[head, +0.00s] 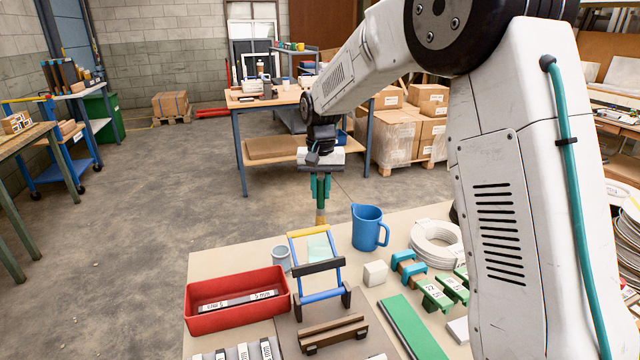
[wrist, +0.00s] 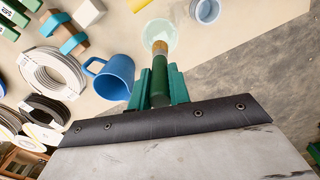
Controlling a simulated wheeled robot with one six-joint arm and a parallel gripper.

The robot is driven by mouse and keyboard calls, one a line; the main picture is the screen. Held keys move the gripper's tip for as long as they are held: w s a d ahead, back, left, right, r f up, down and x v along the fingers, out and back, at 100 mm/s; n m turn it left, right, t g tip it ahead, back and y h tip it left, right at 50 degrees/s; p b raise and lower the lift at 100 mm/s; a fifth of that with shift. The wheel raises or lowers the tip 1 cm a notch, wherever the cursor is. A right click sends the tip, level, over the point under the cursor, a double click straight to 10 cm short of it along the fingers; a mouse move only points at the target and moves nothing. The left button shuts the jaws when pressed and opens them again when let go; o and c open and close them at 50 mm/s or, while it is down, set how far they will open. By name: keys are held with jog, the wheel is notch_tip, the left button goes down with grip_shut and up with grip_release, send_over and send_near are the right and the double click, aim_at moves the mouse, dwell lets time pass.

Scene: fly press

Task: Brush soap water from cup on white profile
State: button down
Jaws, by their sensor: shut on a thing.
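My gripper (head: 320,187) is shut on a brush with a dark green handle and tan bristles (head: 320,217), pointing down. In the wrist view the green fingers (wrist: 158,92) flank the brush handle (wrist: 159,77). The bristle end (wrist: 160,47) overlaps a translucent pale-green cup (wrist: 157,30); I cannot tell whether it touches the liquid. In the head view this cup (head: 318,246) stands behind a small frame, below the brush. A grey-blue cup (head: 281,257) stands to its left. Pale profile pieces (head: 245,352) lie at the table's front edge; which one is the white profile is unclear.
A blue jug (head: 367,229) stands close right of the brush. The yellow, blue and black frame (head: 321,295) stands in front. A red bin (head: 240,312) is left; a white block (head: 375,273), clamps (head: 407,266) and cable coils (head: 437,240) are right.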

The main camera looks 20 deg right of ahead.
aim_at(321, 179)
jog(key=shift+f, duration=4.2)
jog(key=shift+r, duration=4.1)
jog(key=shift+r, duration=1.9)
